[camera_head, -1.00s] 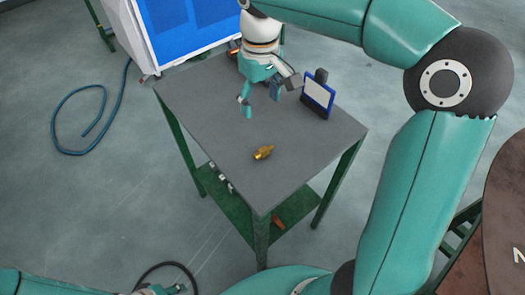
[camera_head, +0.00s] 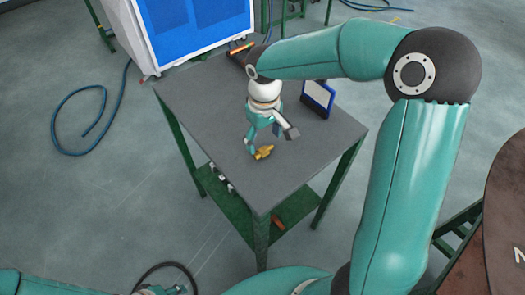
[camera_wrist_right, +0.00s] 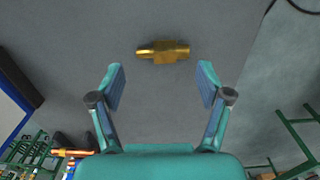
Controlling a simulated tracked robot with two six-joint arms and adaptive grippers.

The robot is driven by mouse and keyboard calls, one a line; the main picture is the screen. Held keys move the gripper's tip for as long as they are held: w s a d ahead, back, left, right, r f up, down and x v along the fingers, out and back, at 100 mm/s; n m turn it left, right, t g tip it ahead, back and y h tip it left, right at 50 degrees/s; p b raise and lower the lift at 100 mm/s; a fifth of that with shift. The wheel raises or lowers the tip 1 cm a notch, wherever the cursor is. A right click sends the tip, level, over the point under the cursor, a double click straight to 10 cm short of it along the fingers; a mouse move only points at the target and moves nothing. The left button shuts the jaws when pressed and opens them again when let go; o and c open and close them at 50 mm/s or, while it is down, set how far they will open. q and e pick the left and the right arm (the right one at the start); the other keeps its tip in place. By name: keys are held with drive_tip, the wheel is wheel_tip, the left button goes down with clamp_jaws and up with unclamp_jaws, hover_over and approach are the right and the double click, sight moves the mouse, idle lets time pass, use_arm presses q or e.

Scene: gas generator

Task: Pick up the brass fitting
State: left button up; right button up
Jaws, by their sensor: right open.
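The brass fitting (camera_head: 264,152) lies on its side on the grey table top (camera_head: 208,130). In the right wrist view the fitting (camera_wrist_right: 163,52) lies crosswise just beyond the fingertips, in line with the gap between them. My right gripper (camera_head: 268,141) is open and empty, over the table close to the fitting, and one finger overlaps it in the head view. The same gripper (camera_wrist_right: 161,75) shows both fingers spread in the right wrist view. My left gripper (camera_head: 163,290) is only partly in view at the bottom edge, and its jaws are unclear.
A blue-and-white framed panel (camera_head: 317,98) stands on the table's right side. A large white cabinet with blue panels (camera_head: 190,30) is behind the table. An orange-marked tool (camera_head: 240,46) lies at the back edge. The table's front and left parts are clear.

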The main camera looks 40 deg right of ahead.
sight(266, 147)
drive_tip(key=shift+s+d+f, duration=0.1)
drive_tip(key=shift+d+f, duration=0.05)
drive_tip(key=shift+f, duration=0.8)
drive_tip(key=shift+s+d+f, duration=0.1)
drive_tip(key=shift+f, duration=0.85)
drive_tip(key=c, duration=1.2)
